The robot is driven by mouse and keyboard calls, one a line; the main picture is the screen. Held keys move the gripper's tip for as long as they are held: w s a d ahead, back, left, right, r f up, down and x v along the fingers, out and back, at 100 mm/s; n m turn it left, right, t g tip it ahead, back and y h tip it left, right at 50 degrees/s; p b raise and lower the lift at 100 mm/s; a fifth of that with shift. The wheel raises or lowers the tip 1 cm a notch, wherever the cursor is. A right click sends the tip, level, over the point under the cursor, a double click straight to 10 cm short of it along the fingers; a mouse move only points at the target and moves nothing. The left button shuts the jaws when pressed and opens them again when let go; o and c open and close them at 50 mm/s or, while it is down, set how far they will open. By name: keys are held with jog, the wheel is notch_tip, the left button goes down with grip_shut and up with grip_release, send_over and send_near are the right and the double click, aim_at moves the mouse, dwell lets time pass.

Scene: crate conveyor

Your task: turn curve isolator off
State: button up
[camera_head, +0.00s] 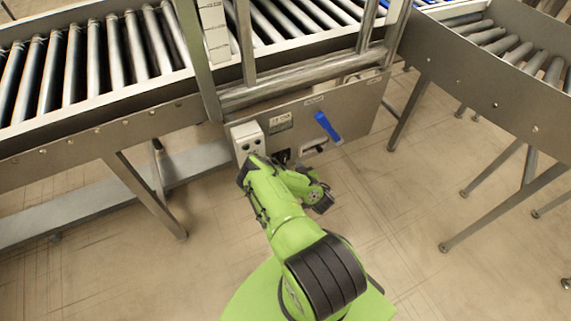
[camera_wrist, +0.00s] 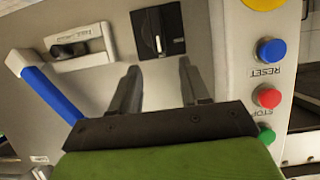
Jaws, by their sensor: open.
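A black rotary switch (camera_wrist: 157,31) on a square plate sits on the grey panel at the top of the wrist view. A pale mark shows on its knob, roughly vertical in the picture. No readable label shows whether it is the curve isolator. My gripper (camera_wrist: 157,70) is open and empty, its two dark fingers pointing at this switch with a gap before it. In the head view a dark part of the switch area (camera_head: 282,157) shows beside my arm, which hides much of it.
A blue lever (camera_wrist: 52,93) and a labelled black latch (camera_wrist: 70,50) are left of my fingers. A button box with blue reset (camera_wrist: 271,50), red stop (camera_wrist: 267,97) and green (camera_wrist: 266,134) buttons is close on the right. Conveyor rollers (camera_head: 110,50) run above the panel.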

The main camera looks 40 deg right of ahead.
aim_at(285, 159)
jog(key=b+x, duration=0.1)
jog(key=x, duration=0.2)
jog(key=b+x, duration=0.1)
jog(key=x, duration=0.1)
jog(key=shift+w+d+f, duration=0.1)
jog(key=shift+w+f, duration=0.15)
jog(key=shift+f, duration=0.1)
jog(key=shift+w+d+b, duration=0.15)
jog(key=shift+w+b, duration=0.3)
jog(key=shift+w, duration=0.05)
grip_shut()
